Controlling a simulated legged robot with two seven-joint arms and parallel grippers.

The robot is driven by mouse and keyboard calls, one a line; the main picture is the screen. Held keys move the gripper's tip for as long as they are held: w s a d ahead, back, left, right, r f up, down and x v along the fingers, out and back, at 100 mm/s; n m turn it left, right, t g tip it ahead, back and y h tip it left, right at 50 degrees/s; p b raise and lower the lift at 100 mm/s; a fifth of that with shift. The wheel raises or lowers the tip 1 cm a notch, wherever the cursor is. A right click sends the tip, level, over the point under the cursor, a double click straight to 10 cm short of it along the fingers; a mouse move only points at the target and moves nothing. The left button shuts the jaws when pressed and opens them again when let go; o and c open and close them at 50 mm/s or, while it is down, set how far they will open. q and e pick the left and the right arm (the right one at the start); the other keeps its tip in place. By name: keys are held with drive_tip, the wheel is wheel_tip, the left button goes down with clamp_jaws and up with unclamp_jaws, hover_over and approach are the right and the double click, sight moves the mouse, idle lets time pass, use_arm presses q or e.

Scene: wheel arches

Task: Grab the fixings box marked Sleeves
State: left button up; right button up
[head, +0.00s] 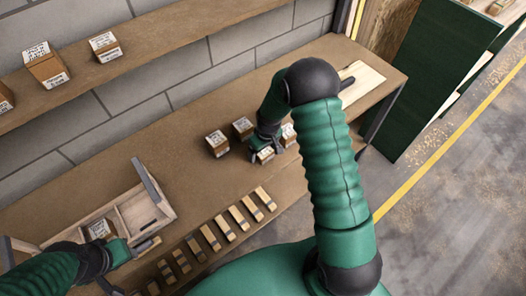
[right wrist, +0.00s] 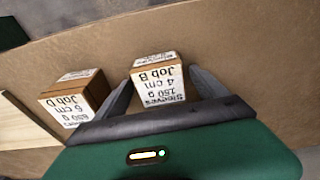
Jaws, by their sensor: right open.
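In the right wrist view, a small brown cardboard box with a white label reading Sleeves, 150 g, 4 cm, Job B (right wrist: 157,82) sits between the two fingers of my right gripper (right wrist: 160,92). The lettering appears upside down. The gripper is open around the box; contact cannot be told. In the head view, my right gripper (head: 264,146) is down at the bench with this Sleeves box (head: 265,154) at its fingers. My left gripper (head: 122,256) is beside the wooden tray at lower left; its finger gap is unclear.
A Job D box (right wrist: 78,97) stands close beside; its name is hard to read. Two more boxes (head: 217,144) (head: 243,127) stand left on the bench (head: 190,110). The wooden tray (head: 150,207) holds a box (head: 98,229). Several wooden blocks (head: 240,217) line the front edge. A shelf (head: 150,40) overhangs.

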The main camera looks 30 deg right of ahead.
drive_tip(key=shift+a+r, duration=0.1)
drive_tip(key=shift+a, duration=0.1)
drive_tip(key=shift+c, duration=1.7)
drive_tip(key=shift+d, duration=0.2)
drive_tip(key=c, duration=1.2)
drive_tip(key=shift+c, duration=0.2)
